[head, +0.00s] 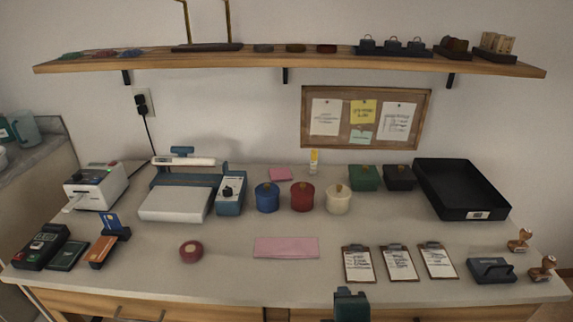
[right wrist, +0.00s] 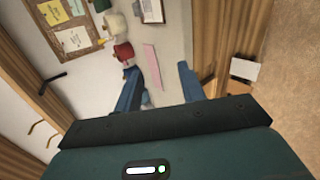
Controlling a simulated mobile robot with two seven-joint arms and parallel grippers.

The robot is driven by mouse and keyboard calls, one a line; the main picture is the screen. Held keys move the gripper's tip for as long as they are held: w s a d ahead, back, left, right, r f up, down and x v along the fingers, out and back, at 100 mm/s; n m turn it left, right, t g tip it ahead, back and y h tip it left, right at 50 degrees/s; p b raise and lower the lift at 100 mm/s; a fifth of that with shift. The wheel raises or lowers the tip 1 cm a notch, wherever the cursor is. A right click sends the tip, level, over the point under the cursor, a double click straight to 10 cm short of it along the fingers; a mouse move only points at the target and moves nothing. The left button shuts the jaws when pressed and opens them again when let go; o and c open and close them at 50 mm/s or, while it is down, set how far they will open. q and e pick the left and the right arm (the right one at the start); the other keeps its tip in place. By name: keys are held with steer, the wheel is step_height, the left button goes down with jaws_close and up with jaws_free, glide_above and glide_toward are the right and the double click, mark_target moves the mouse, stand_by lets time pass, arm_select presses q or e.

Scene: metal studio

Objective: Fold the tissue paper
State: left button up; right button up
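The pink tissue paper (head: 286,247) lies flat on the front middle of the desk as a wide, thin rectangle. I cannot tell whether it has any fold. It also shows as a pink strip in the right wrist view (right wrist: 152,62), beyond the fingertips and apart from them. My right gripper (right wrist: 158,70) has its two blue fingers spread wide with nothing between them. In the head view, a dark teal part of mine (head: 350,306) shows at the bottom edge, in front of the desk and right of the paper. My left gripper is not in view.
Behind the paper stand blue, red (head: 302,196) and cream canisters. A red round item (head: 191,252) lies to its left, and clipboards (head: 398,263) lie to its right. A black tray (head: 436,200) is at back right. The desk around the paper is clear.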

steer(key=s+d+f+m+g+y, duration=0.1)
steer(key=s+d+f+m+y, duration=0.1)
steer(key=s+f+m+y, duration=0.3)
steer(key=s+d+f+m+g, duration=0.1)
steer(key=d+f+m, duration=0.1)
steer(key=f, duration=0.6)
steer(key=s+d+f+m, duration=0.1)
steer(key=s+d+m, duration=0.2)
steer(key=d, duration=0.4)
arm_select(q)
steer(key=p, duration=0.2)
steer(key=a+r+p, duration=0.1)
steer(key=p, duration=0.1)
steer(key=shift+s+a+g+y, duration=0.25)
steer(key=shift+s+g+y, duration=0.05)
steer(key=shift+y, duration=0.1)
arm_select(e)
steer(key=w+a+r+m+t, duration=0.1)
steer(key=a+r+m, duration=0.2)
steer(key=a+m, duration=0.2)
steer(key=shift+a+t+h, duration=0.3)
steer(key=shift+a, duration=0.5)
steer(key=shift+w, duration=0.1)
